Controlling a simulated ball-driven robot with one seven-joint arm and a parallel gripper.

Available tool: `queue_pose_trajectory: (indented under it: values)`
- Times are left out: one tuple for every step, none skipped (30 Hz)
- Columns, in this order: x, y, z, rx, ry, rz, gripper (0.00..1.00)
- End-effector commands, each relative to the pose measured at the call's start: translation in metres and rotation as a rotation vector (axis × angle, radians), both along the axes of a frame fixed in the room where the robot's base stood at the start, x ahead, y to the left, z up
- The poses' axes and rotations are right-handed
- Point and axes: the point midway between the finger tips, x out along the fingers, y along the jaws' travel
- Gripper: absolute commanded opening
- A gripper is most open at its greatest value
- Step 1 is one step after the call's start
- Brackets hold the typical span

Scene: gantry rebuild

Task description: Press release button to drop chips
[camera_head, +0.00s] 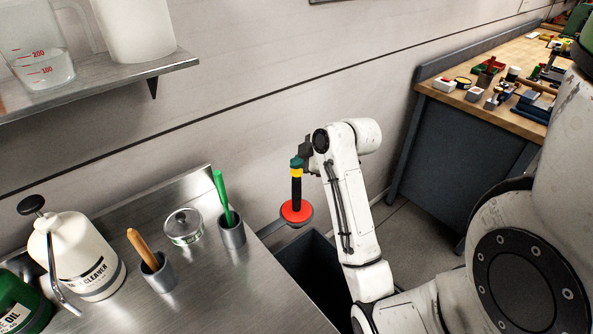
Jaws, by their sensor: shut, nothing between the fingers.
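The red round button (299,216) sits on a grey bracket that sticks out past the right edge of the steel bench. My gripper (296,204) points down over it, with a teal and a yellow band above its black fingers. The fingers are shut and hold nothing. Their tips overlap the middle of the button in this view; I cannot tell if they touch or press it. No chips can be made out.
A dark open bin (320,262) stands below the button. A wooden workbench (440,92) with clutter is at the back right.

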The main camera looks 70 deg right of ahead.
Motion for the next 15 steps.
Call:
queue_pose_trajectory:
  values:
    - [-0.0001, 0.0000, -0.0004, 0.000, 0.000, 0.000, 0.00]
    - [-0.0001, 0.0000, -0.0006, 0.000, 0.000, 0.000, 0.00]
    - [-0.0001, 0.0000, -0.0009, 0.000, 0.000, 0.000, 0.00]
    - [-0.0002, 0.0000, -0.0011, 0.000, 0.000, 0.000, 0.00]
    - [-0.0001, 0.0000, -0.0016, 0.000, 0.000, 0.000, 0.00]
    - [-0.0001, 0.0000, -0.0020, 0.000, 0.000, 0.000, 0.00]
    - [-0.0001, 0.0000, -0.0024, 0.000, 0.000, 0.000, 0.00]
    - [-0.0002, 0.0000, -0.0027, 0.000, 0.000, 0.000, 0.00]
    - [-0.0001, 0.0000, -0.0031, 0.000, 0.000, 0.000, 0.00]
    - [-0.0002, 0.0000, -0.0035, 0.000, 0.000, 0.000, 0.00]
    - [-0.0002, 0.0000, -0.0039, 0.000, 0.000, 0.000, 0.00]
    - [-0.0002, 0.0000, -0.0043, 0.000, 0.000, 0.000, 0.00]
    - [-0.0002, -0.0001, -0.0046, 0.000, 0.000, 0.000, 0.00]
    - [-0.0002, -0.0001, -0.0049, 0.000, 0.000, 0.000, 0.00]
    - [-0.0002, 0.0000, -0.0054, 0.000, 0.000, 0.000, 0.00]
